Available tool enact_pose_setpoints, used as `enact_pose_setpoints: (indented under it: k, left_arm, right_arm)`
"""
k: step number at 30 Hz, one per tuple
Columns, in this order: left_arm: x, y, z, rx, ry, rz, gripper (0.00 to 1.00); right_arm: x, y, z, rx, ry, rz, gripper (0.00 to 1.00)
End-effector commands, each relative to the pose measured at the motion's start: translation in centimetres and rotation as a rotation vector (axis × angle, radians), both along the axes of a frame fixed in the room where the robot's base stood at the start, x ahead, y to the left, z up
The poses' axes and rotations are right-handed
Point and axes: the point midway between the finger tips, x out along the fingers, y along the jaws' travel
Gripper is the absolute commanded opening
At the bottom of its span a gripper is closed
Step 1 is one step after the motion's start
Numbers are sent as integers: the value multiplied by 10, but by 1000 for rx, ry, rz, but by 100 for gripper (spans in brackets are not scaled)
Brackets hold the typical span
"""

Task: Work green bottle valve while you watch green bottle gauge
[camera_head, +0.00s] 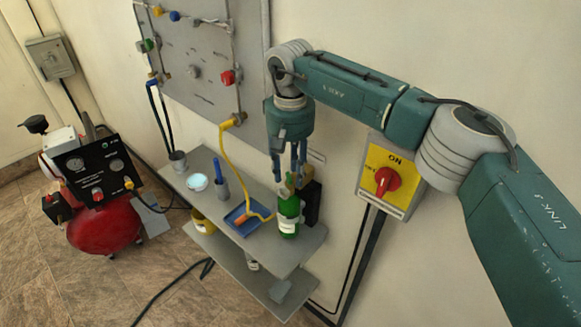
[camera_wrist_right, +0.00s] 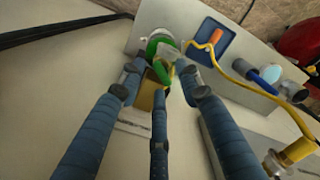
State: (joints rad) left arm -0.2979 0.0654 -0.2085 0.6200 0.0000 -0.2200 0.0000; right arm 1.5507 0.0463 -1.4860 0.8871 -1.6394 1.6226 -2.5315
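The green bottle (camera_head: 288,212) stands upright near the right end of the grey shelf, with a white label on it. My right gripper (camera_head: 290,178) points down over its top, its fingers around the brass and green valve parts. In the right wrist view, the gripper's blue fingers (camera_wrist_right: 160,82) surround the bottle's valve area, with the green bottle (camera_wrist_right: 160,42) just beyond. I cannot tell whether the fingers press on the valve. A pale, clear-looking part near the bottle's neck may be the gauge; I cannot read it. My left gripper is out of view.
A yellow hose (camera_head: 231,165) runs from the wall panel (camera_head: 195,95) towards the bottle. A blue tray (camera_head: 240,222) and a blue-topped cylinder (camera_head: 221,185) share the shelf. A red switch (camera_head: 387,181) is on the wall at right; a red compressor (camera_head: 105,225) stands on the floor at left.

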Motion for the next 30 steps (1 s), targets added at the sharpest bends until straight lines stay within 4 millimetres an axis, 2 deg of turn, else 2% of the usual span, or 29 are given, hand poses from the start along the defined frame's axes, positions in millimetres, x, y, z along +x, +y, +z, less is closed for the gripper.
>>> enact_pose_setpoints:
  k: [5,11,22,30]
  left_arm:
    - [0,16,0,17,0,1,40]
    - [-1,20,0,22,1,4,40]
    - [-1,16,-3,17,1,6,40]
    - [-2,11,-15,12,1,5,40]
  right_arm:
    - [0,0,0,0,0,-1,34]
    - [0,0,0,0,0,-1,0]
    - [0,0,-1,0,-1,-33,0]
    - [0,-1,-2,0,-1,-185,0]
